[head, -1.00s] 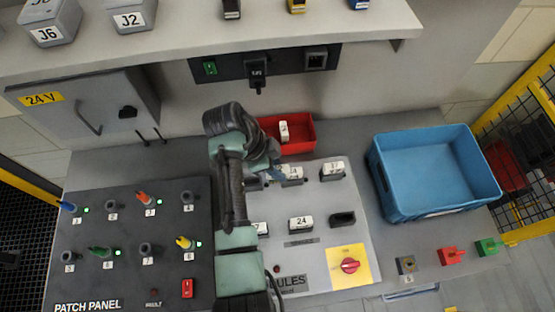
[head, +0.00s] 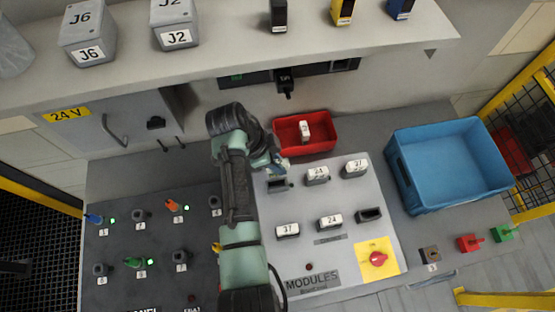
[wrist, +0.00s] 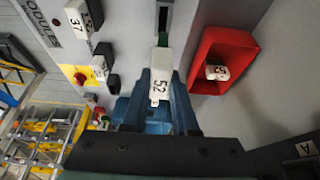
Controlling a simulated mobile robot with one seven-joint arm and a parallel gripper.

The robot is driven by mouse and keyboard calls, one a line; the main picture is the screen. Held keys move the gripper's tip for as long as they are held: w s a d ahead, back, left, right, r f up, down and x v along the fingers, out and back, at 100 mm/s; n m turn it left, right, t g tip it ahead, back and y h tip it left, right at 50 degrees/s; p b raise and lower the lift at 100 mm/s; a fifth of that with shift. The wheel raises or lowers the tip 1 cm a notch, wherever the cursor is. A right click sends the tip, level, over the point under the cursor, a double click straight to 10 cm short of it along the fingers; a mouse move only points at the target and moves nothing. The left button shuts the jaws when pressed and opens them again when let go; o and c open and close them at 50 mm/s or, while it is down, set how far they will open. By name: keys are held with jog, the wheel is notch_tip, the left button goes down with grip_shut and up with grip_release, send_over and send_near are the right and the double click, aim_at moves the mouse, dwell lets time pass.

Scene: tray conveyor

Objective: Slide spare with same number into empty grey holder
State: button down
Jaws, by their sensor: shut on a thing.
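My gripper (wrist: 163,98) is shut on a white module (wrist: 161,72) marked 52, which lies between its blue fingers. In the head view my gripper (head: 279,164) is above the back left part of the grey module panel (head: 345,250), just behind a dark holder (head: 278,186) that looks empty. I cannot tell whether the module touches it. Another grey holder (head: 369,214) at the front right is empty. White modules marked 24 (head: 317,174) and 37 (head: 355,167) sit in the back row; 37 (head: 288,231) and 24 (head: 331,221) sit in front.
A blue crate (head: 400,170) stands at the right. A yellow plate with a red knob (head: 378,259) is at the panel's front right. A shelf overhangs the back.

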jog(key=shift+a+f+b, duration=0.1)
jog(key=shift+f+b, duration=2.25)
jog(key=shift+f, duration=0.55)
jog(key=shift+f+b, duration=2.25)
jog(key=shift+f, duration=0.35)
jog(key=c, duration=0.6)
grip_release()
jog(key=b+v, duration=0.1)
jog(key=v, duration=1.2)
